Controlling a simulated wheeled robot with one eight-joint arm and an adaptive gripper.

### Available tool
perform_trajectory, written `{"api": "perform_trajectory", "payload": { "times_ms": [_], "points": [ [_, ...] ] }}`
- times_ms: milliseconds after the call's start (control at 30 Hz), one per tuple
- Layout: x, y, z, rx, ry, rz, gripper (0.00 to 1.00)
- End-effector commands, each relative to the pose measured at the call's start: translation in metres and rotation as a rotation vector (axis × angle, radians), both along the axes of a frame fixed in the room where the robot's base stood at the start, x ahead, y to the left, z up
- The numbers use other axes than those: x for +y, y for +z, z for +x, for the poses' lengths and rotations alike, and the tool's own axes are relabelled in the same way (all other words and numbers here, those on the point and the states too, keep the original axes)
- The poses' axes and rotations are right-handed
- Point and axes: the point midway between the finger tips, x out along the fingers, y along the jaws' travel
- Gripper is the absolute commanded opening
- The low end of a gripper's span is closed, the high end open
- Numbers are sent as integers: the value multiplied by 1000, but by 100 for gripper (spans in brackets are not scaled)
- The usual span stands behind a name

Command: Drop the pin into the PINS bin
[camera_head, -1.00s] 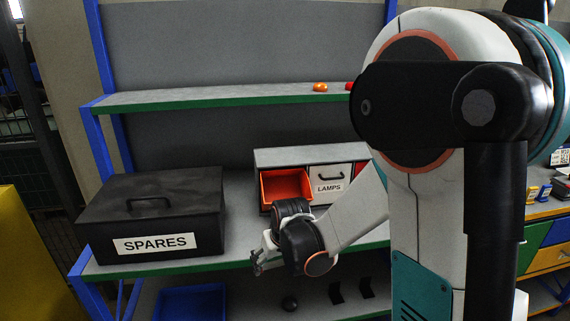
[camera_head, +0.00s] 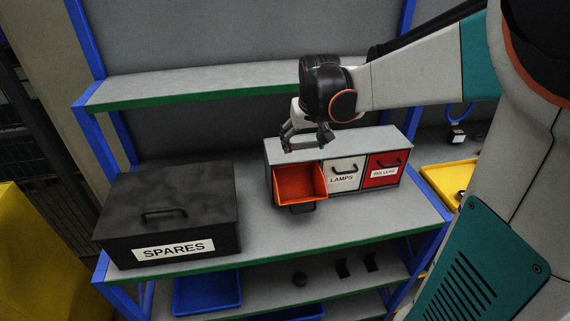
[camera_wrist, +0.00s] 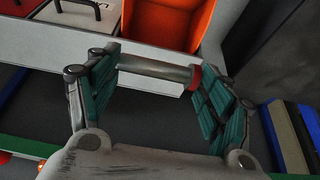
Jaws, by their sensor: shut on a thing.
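My gripper (camera_head: 306,141) is in front of the drawer unit's top edge, above the pulled-out orange bin (camera_head: 301,183) in the head view. In the wrist view my gripper (camera_wrist: 156,80) is shut on the pin (camera_wrist: 153,67), a grey metal rod with a red end, held crosswise between the green-padded fingers. The orange bin (camera_wrist: 170,18) shows open just beyond the pin, at the top of the wrist view. The pin is too small to make out in the head view. No PINS label is readable.
The unit also has a white LAMPS drawer (camera_head: 342,174) and a red drawer (camera_head: 385,170), both shut. A black SPARES box (camera_head: 168,214) stands at left. The upper shelf (camera_head: 200,87) runs behind my wrist. A yellow tray (camera_head: 446,180) lies at right.

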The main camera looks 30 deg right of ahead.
Motion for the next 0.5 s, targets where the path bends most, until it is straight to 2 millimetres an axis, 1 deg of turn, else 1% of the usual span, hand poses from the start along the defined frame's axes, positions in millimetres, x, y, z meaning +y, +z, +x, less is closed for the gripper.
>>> {"api": "perform_trajectory", "payload": {
  "times_ms": [33, 200, 500],
  "points": [
    [0, -12, 0, 0, 0, 0, 44],
    [0, -54, 0, 0, 0, 0, 44],
    [0, -125, 1, 0, 0, 1, 44]
  ]
}}
